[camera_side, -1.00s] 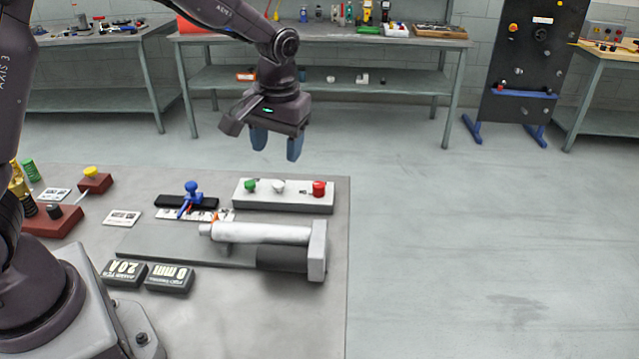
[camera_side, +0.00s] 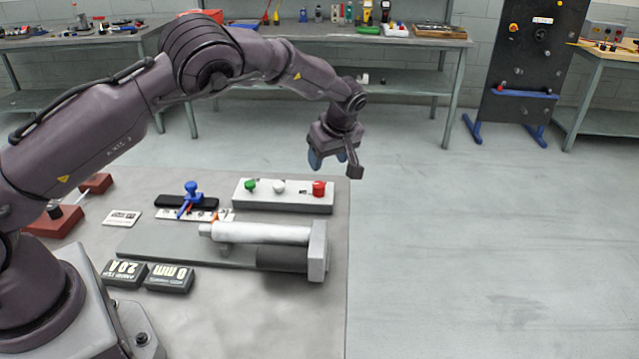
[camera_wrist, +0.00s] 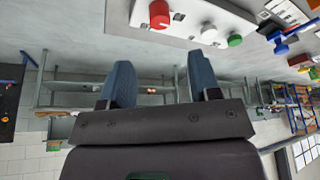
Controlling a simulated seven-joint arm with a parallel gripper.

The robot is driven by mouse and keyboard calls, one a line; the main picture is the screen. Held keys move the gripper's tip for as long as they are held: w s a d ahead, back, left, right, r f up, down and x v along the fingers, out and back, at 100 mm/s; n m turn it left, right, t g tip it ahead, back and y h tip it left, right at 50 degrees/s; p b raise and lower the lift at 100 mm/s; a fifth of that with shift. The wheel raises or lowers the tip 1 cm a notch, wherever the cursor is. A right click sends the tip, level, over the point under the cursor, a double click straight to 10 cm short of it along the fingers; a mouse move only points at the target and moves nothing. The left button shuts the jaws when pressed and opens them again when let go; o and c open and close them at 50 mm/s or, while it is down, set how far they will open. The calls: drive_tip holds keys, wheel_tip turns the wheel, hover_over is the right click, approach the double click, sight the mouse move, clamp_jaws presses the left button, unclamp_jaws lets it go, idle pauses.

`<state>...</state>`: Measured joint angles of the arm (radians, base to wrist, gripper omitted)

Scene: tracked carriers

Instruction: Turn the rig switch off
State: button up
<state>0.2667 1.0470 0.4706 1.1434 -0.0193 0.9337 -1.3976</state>
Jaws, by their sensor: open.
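A light grey control box (camera_side: 283,203) lies at the back right of the bench. It carries a green button (camera_side: 250,185), a white button (camera_side: 278,187) and a red knob (camera_side: 319,188) at its right end. A small dark marking or part sits beside the red knob. No label readable here names the rig switch. My gripper (camera_side: 329,160) is open and empty, in the air above the red knob's end of the box. In the wrist view its blue fingers (camera_wrist: 161,70) are apart, with the red knob (camera_wrist: 159,14) beyond them at the top.
A white cylinder (camera_side: 262,233) in a grey end bracket (camera_side: 318,252) lies in front of the box. A blue lever (camera_side: 190,195) stands left of the box. The floor right of the bench is clear.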

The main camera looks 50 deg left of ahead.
sight(319, 185)
drive_tip(key=x, duration=1)
drive_tip(key=shift+f, duration=0.15)
drive_tip(key=c, duration=0.9)
